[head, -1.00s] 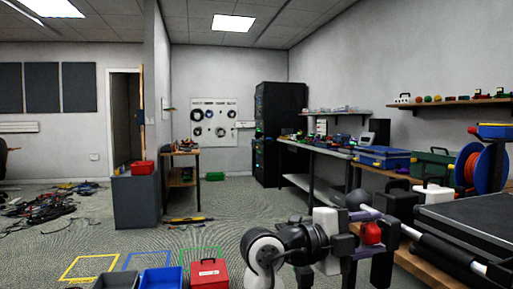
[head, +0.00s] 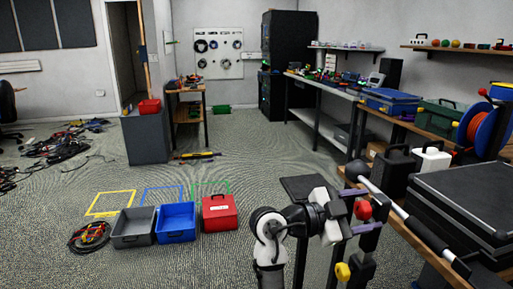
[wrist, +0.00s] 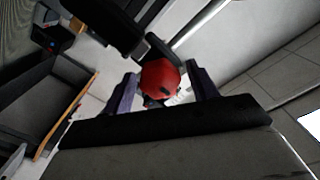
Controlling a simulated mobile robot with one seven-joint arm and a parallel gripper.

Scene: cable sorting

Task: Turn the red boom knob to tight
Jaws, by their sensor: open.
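The red boom knob (head: 363,210) is a round red ball on the dark clamp of a stand. In the wrist view the red knob (wrist: 160,78) sits between my two purple fingers, with gaps visible at its sides. My gripper (head: 356,212) is open around the knob, one finger above it and one below in the head view. My gripper (wrist: 165,92) also shows in the wrist view. The boom (head: 400,208), a dark and grey pole, slopes down to the right behind the clamp. The knob's tightness cannot be read.
A yellow knob (head: 342,272) is lower on the stand. Black cases (head: 465,205) and the wooden bench (head: 412,245) are close on the right. Grey (head: 132,240) and blue (head: 175,236) bins and a red box (head: 219,222) stand on the floor to the left.

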